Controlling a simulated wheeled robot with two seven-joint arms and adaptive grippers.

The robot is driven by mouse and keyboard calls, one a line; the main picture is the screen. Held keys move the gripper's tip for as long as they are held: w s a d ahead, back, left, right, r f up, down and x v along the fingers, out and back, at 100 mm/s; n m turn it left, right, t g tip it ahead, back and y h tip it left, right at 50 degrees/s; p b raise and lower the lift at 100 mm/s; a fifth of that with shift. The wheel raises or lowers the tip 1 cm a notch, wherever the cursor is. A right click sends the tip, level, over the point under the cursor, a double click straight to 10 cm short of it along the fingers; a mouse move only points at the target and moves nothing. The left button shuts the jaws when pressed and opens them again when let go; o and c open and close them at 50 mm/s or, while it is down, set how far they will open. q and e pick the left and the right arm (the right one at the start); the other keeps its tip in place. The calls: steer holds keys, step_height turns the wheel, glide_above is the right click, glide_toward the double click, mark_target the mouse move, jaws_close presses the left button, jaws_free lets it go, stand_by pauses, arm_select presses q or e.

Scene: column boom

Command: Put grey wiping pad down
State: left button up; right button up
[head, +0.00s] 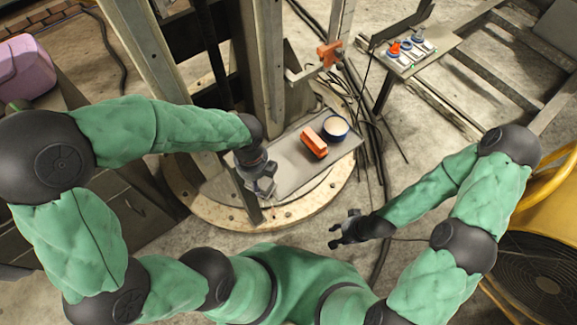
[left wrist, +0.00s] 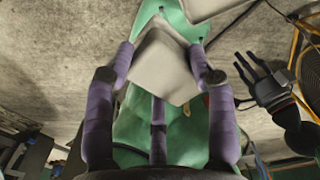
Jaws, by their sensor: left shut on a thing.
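The grey wiping pad (left wrist: 160,68) is a pale grey block between the purple fingers of my left gripper (left wrist: 160,80), set at an angle in the left wrist view. In the head view my left gripper (head: 262,188) points down at the left end of a grey tray (head: 285,172); the pad is largely hidden there. I cannot tell whether the pad touches the tray. My right gripper (head: 338,238) is open and empty, below and right of the tray; it also shows in the left wrist view (left wrist: 258,78).
An orange block (head: 314,144) and a blue-rimmed round tub (head: 336,128) stand at the tray's right part. Steel column posts (head: 262,70) rise behind it. An orange clamp (head: 329,54) and cables lie beyond. A small side shelf (head: 410,58) is at upper right.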

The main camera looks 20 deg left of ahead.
arm_select(q)
steer(key=w+d+f+b, duration=0.1)
steer(key=w+f+b, duration=0.1)
steer(key=w+f, duration=0.1)
steer(key=w+d+f+b, duration=0.2)
steer(key=w+f, duration=0.1)
steer(key=w, duration=0.2)
steer(key=w+d+f+b, duration=0.1)
steer(key=w+f+b, duration=0.1)
steer(key=w+f, duration=0.1)
steer(key=shift+w+d+f, duration=0.15)
steer(key=shift+w+d, duration=0.2)
steer(key=shift+w, duration=0.4)
steer(key=shift+w+d+f, duration=0.1)
steer(key=shift+w+f, duration=0.05)
steer(key=shift+f, duration=0.1)
step_height(320, 180, down, 3)
steer(key=shift+w+b, duration=0.15)
steer(key=shift+b, duration=0.7)
steer(key=shift+c, duration=0.4)
steer(key=o, duration=1.1)
steer(key=shift+r, duration=0.1)
